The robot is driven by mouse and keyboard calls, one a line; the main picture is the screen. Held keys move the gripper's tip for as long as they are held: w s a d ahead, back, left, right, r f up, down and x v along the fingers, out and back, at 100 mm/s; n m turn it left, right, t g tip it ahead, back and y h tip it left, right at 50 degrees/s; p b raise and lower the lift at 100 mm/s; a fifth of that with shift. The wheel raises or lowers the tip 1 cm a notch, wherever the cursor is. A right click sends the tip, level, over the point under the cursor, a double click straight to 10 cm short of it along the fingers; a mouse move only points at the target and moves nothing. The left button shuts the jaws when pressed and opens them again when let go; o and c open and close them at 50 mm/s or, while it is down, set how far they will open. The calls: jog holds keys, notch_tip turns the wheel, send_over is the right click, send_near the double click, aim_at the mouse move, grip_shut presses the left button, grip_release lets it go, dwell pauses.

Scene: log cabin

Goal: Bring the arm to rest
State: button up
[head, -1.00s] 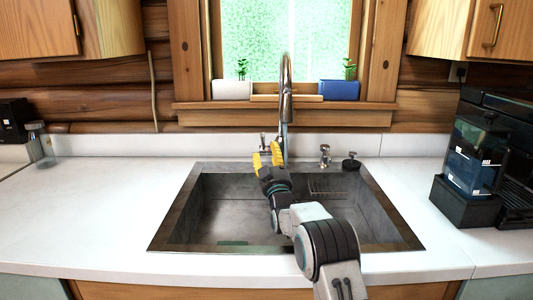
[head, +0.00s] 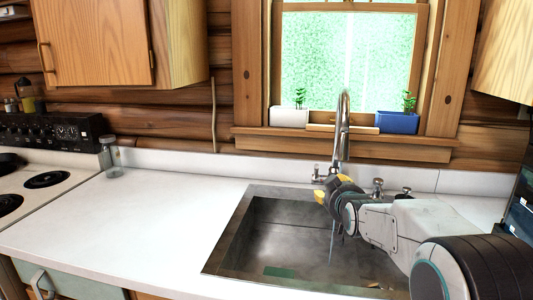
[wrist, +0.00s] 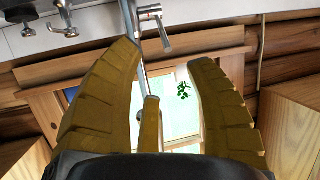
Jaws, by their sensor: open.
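My gripper (head: 333,188) is stretched out over the sink, close to the faucet, with its yellow fingers partly hidden behind its own wrist in the head view. The faucet (head: 343,125) stands upright at the back of the sink. In the wrist view the faucet (wrist: 140,85) and its lever (wrist: 152,12) show beyond and between the fingers. A thin stream of water (head: 332,243) seems to fall into the sink (head: 285,232).
White counter (head: 130,205) lies clear left of the sink. A glass jar (head: 109,157) stands near the stove (head: 35,185). A white planter (head: 290,117) and a blue planter (head: 397,122) sit on the windowsill. A dark appliance (head: 522,205) stands at the right edge.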

jog(key=s+f+g+p, duration=0.1)
jog(key=s+g+p, duration=0.1)
jog(key=s, duration=1.2)
jog(key=s+f+g+p, duration=0.1)
jog(key=s+g+p, duration=0.2)
jog(key=s, duration=1.1)
jog(key=s+f+m+g+p, duration=0.1)
jog(key=s+g+p, duration=0.2)
jog(key=s, duration=1.1)
jog(key=g, duration=0.3)
jog(key=shift+f, duration=0.4)
